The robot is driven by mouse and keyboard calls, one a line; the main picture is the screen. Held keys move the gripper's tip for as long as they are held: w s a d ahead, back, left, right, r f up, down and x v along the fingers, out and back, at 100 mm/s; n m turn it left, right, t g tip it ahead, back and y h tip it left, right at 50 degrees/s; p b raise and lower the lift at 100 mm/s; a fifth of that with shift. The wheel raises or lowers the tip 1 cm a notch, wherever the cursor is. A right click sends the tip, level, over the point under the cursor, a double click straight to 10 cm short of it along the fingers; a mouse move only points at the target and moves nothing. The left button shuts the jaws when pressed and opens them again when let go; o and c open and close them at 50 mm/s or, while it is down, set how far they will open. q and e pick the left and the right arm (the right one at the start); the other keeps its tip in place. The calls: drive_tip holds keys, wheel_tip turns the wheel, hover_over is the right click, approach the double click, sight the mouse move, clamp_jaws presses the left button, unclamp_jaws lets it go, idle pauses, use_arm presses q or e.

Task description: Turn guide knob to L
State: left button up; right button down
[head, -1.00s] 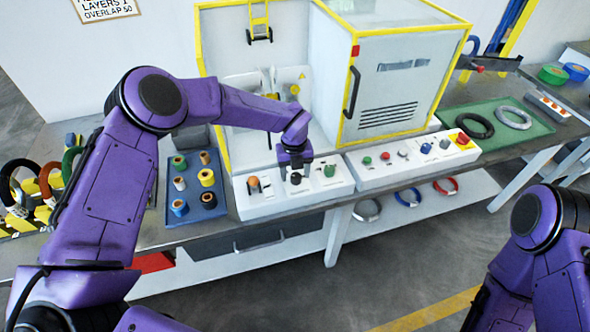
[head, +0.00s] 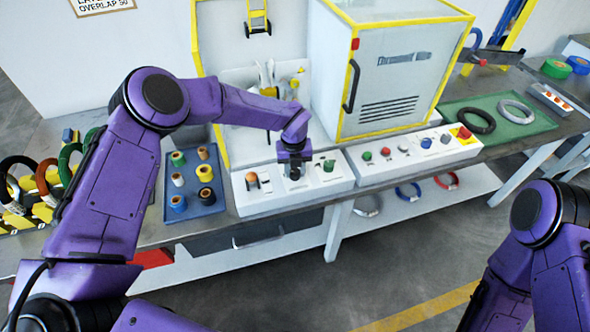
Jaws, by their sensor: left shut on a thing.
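The white control panel (head: 262,203) with knobs stands at the front of the machine bench. An orange-brown knob (head: 251,178) is at its left and a green knob (head: 328,165) at its right. My left gripper (head: 294,172) points down between them and is shut on the dark middle knob (head: 294,175), which it mostly hides. The knob's pointer direction and the letters on the panel are too small to read. My right arm is at the right edge, and its gripper is out of view.
A blue tray (head: 206,209) with tape rolls lies left of the panel. A second panel (head: 375,178) with buttons is to the right. The white machine cabinet (head: 385,75) with yellow edges stands behind. A green mat (head: 535,125) with two coils lies at the right.

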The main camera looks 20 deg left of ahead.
use_arm(q)
drive_tip(key=m+b, duration=0.1)
drive_tip(key=m, duration=0.2)
drive_tip(key=shift+a+f+b, duration=0.1)
drive_tip(key=shift+f+b, duration=0.1)
drive_tip(key=shift+b, duration=0.15)
drive_tip(key=m+b, duration=0.1)
drive_tip(key=m, duration=0.3)
drive_tip(key=shift+r+m, duration=0.1)
drive_tip(key=shift+m, duration=0.3)
drive_tip(key=m, duration=0.9)
drive_tip(key=shift+d, duration=0.2)
